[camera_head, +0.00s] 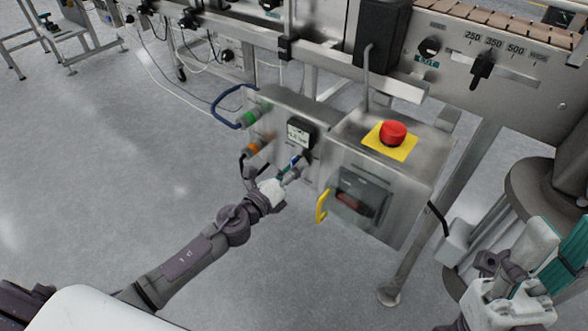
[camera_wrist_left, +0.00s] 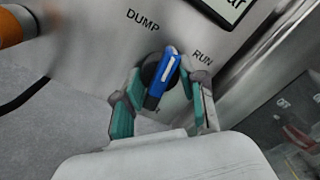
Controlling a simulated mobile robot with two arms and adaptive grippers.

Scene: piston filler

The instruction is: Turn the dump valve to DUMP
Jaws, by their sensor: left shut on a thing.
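The dump valve has a blue handle with a white line (camera_wrist_left: 163,78) on a dark round base, on a grey metal panel (camera_wrist_left: 85,50). The DUMP label is above it to the left and the RUN label to its upper right. The handle's upper end points between the two labels. My left gripper (camera_head: 283,177) is at the panel, its teal-padded fingers (camera_wrist_left: 160,108) on both sides of the handle, shut on it. In the head view the handle (camera_head: 295,161) shows small at the fingertips. My right gripper (camera_head: 507,285) is at the lower right, away from the panel; its fingers are unclear.
Open floor lies left.

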